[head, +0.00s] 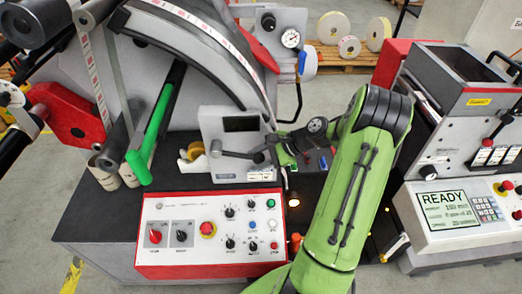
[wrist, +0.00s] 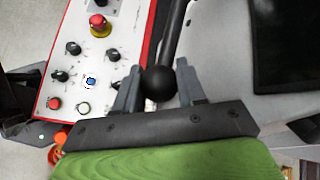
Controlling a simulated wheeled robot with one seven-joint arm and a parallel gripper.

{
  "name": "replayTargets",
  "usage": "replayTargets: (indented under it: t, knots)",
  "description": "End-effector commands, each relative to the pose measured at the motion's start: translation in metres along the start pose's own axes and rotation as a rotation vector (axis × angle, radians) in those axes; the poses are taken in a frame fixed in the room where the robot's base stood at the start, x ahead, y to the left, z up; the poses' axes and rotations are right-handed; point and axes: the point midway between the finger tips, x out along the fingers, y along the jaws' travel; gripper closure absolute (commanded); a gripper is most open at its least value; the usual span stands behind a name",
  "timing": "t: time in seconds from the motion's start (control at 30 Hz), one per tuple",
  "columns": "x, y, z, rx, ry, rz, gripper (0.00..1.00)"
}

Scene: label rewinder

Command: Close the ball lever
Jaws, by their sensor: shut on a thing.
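The ball lever is a dark rod (head: 236,154) on the front of a light grey box (head: 212,131) with a small dark screen. In the head view the rod points sideways to the right, toward my gripper (head: 272,152), which partly hides its end. In the wrist view the lever's black ball (wrist: 158,84) sits between the two grey fingers of my gripper (wrist: 159,76), and the rod runs up from it. My gripper is shut on the ball. The faces where finger and ball touch are hard to see.
Below the lever is a red-edged control panel (head: 209,233) with knobs and buttons. A green bar (head: 158,125) sticks out at the left. A yellow tape roll (head: 195,151) is just left of the box. A second machine with a READY display (head: 447,209) stands at the right.

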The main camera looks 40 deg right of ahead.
Motion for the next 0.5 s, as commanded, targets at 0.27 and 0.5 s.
replayTargets:
  t: [0.27,0.5]
  knots:
    - [0.014,0.007,-0.009,0.022,-0.101,-0.071,1.0]
    - [0.018,0.009,-0.01,0.027,-0.134,-0.093,1.0]
